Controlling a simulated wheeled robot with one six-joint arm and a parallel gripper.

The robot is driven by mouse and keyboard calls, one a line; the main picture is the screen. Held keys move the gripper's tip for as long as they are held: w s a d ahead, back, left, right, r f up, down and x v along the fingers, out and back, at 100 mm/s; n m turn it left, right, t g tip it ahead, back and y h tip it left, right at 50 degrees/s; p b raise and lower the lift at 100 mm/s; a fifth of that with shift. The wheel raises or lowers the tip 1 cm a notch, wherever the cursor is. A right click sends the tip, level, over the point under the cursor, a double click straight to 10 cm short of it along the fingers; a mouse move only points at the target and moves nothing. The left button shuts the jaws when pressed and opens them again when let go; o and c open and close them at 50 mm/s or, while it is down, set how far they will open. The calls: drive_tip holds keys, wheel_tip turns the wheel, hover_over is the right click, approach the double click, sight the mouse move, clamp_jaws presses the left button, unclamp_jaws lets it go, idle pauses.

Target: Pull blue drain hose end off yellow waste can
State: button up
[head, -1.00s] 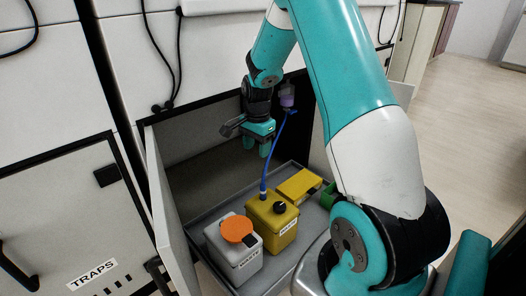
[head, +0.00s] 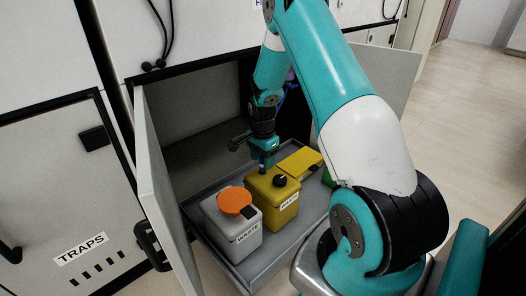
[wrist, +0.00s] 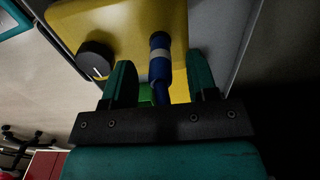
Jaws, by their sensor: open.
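The yellow waste can (head: 272,203) stands in the grey tray, with a black cap (head: 280,181) on its top. The blue drain hose end (wrist: 159,45), with a white band, meets the can's top in the wrist view. In the head view its lower part (head: 262,169) shows just below my gripper, and most of the hose is hidden behind my arm. My gripper (wrist: 162,84) is open, pointing down just above the can. Its two teal fingers stand on either side of the hose, with gaps visible.
A grey waste can (head: 232,232) with an orange cap (head: 235,202) stands left of the yellow can. A yellow box (head: 300,160) lies behind it at the right. The grey tray (head: 245,272) sits in an open cabinet, whose door (head: 165,205) is at the left.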

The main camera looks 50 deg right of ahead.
drive_tip(key=shift+f+b, duration=0.3)
drive_tip(key=shift+f, duration=0.75)
clamp_jaws()
drive_tip(key=shift+r, duration=0.1)
drive_tip(key=shift+r, duration=0.1)
drive_tip(key=shift+r+p, duration=1.75)
drive_tip(key=shift+p, duration=0.35)
drive_tip(key=shift+r+p, duration=1.45)
drive_tip(key=shift+p, duration=0.3)
drive_tip(key=shift+r, duration=0.1)
